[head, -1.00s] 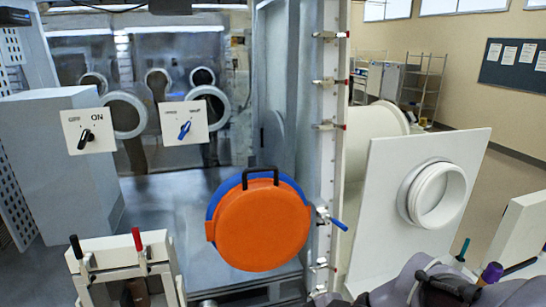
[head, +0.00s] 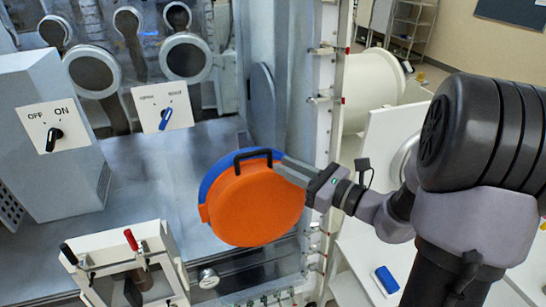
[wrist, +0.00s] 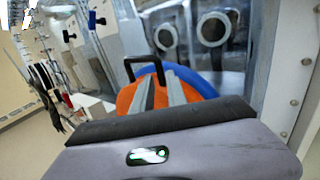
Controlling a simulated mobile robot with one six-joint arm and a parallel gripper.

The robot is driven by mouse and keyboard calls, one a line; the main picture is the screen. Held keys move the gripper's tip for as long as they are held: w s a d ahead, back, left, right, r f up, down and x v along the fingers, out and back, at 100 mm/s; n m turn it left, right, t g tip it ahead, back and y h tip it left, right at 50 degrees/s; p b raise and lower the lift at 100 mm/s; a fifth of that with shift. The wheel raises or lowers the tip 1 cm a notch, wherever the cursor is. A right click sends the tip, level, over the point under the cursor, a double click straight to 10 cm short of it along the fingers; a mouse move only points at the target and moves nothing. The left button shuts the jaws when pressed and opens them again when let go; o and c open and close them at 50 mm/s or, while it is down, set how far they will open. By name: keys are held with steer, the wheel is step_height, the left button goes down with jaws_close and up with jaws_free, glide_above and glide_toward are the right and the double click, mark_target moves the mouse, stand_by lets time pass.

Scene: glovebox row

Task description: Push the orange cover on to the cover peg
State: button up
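The orange cover (head: 250,212) is a round disc standing upright at the front of the glovebox. It overlaps a blue disc (head: 207,178) behind it. A black handle (head: 253,154) shows at its top edge. The cover peg is not visible. My gripper (head: 284,167) reaches in from the right, its fingertips by the handle's right end. In the wrist view both fingers (wrist: 160,86) lie in front of the orange cover (wrist: 128,97), with a narrow strip of orange between them. The handle (wrist: 144,64) is at their tips. I cannot tell whether they grip it.
A box with red and black levers (head: 125,262) stands at lower left. Switch panels (head: 52,125) and round glove ports are further back. A post with latches (head: 330,100) rises right of the cover. A blue object (head: 386,279) lies on a white surface at lower right.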

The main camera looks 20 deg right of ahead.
mark_target(270, 156)
steer(key=x, duration=0.5)
steer(key=shift+w+a, duration=0.1)
steer(key=shift+w, duration=0.1)
jaws_close()
stand_by(4.3)
